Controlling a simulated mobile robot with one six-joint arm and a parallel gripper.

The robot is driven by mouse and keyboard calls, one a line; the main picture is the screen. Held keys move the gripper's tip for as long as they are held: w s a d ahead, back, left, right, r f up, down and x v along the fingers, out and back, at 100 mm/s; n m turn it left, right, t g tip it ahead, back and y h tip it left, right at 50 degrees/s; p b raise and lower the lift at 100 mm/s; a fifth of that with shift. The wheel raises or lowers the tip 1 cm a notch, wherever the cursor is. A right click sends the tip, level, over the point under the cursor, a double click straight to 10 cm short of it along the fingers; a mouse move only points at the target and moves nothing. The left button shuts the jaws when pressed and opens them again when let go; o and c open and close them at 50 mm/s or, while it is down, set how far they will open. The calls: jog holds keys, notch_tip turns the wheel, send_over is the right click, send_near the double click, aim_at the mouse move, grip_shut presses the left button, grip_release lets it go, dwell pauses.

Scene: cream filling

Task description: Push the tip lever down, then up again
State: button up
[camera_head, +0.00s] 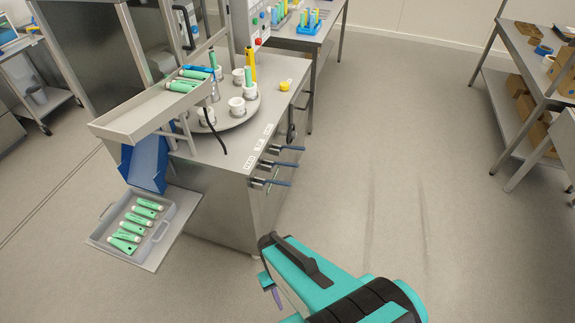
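All three look roughly level. Small white labels (259,145) lie on the cabinet top above them, too small to read surely, so I cannot tell which is the tip lever. My gripper (268,268), at the end of my teal and black arm, is low in the picture, in front of and below the levers, apart from them. Its fingers do not show clearly.
A turntable (222,117) with white cups stands on the cabinet top. A sloped metal tray (150,112) holds green tubes. Below it are a blue chute (146,162) and a grey box (165,226) with several green tubes. The floor (370,180) right of the levers is clear.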

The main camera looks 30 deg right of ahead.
notch_tip(320, 180, down, 12)
jog(key=b, duration=1.1)
jog(key=shift+s+r, duration=0.15)
